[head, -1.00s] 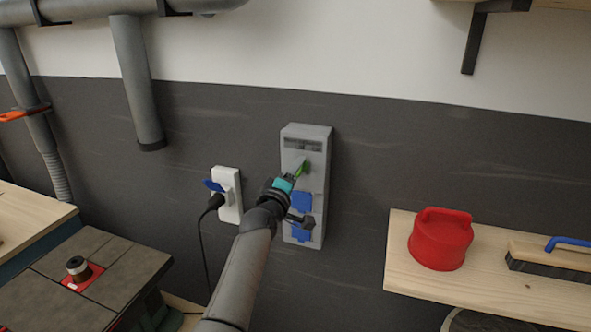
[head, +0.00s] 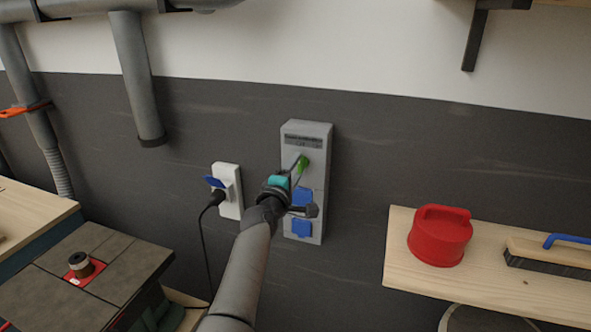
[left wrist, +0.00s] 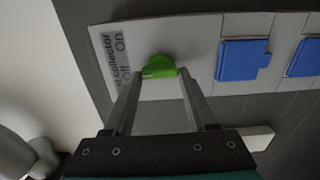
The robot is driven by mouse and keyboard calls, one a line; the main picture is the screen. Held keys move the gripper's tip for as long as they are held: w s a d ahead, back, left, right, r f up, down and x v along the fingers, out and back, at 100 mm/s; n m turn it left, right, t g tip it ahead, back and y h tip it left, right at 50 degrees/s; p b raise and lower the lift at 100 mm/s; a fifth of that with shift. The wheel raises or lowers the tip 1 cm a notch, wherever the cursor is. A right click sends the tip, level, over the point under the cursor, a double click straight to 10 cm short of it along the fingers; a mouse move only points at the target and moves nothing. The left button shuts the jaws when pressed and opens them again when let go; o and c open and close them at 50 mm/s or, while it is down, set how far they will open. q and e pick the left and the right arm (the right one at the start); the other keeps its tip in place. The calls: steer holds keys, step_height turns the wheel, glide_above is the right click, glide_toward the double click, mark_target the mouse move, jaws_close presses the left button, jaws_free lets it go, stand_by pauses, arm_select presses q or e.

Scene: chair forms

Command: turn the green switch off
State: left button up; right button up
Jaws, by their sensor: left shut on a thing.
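The green switch (head: 304,162) is a small green knob on the upper part of a grey wall box (head: 318,180). In the left wrist view the green switch (left wrist: 158,67) sits beside a label reading "Off On". My left gripper (head: 299,169) reaches up to the box from below. In the left wrist view the left gripper's (left wrist: 158,76) two fingers stand on either side of the knob and are shut on it. My right gripper is not in view.
Two blue socket covers (head: 302,227) are on the box below the switch. A white socket (head: 229,192) with a black plug and cable is to the left. A wooden shelf (head: 400,262) with a red canister (head: 440,236) and a brush is at right.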

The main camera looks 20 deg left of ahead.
arm_select(q)
steer(key=o, duration=1.4)
steer(key=shift+c, duration=0.2)
steer(key=shift+s, duration=0.15)
steer(key=shift+s, duration=0.55)
steer(key=s, duration=1.4)
steer(key=shift+a, duration=0.25)
steer(key=shift+w, duration=0.1)
